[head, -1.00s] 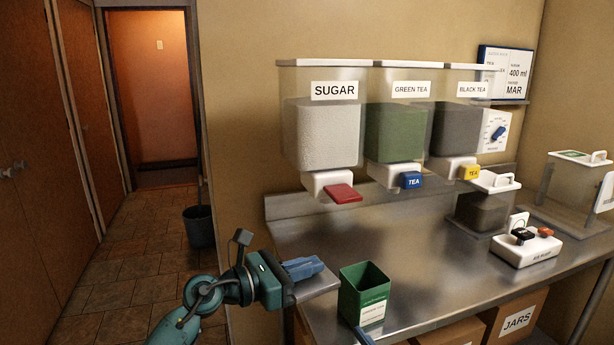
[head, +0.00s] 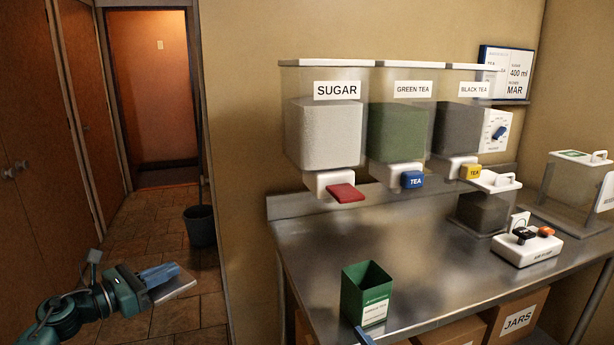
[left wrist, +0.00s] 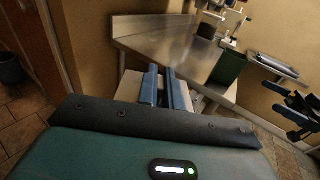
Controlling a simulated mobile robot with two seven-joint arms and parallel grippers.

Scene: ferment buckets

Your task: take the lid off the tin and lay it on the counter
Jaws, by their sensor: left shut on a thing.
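The green tin (head: 366,300) stands upright and open-topped near the counter's front left; it also shows in the left wrist view (left wrist: 228,69). My left gripper (head: 160,274) is shut on the lid (head: 178,289), a flat pale square plate. It holds the lid in the air left of the counter, over the floor tiles and apart from the tin. In the left wrist view the blue fingers partly hide the lid (left wrist: 130,88).
The steel counter (head: 330,240) has free room left of and behind the tin. Wall dispensers (head: 325,135) hang above it. A white box with knobs (head: 527,250) and a clear bin (head: 485,208) stand to the right. A dark bucket (head: 200,228) is on the floor.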

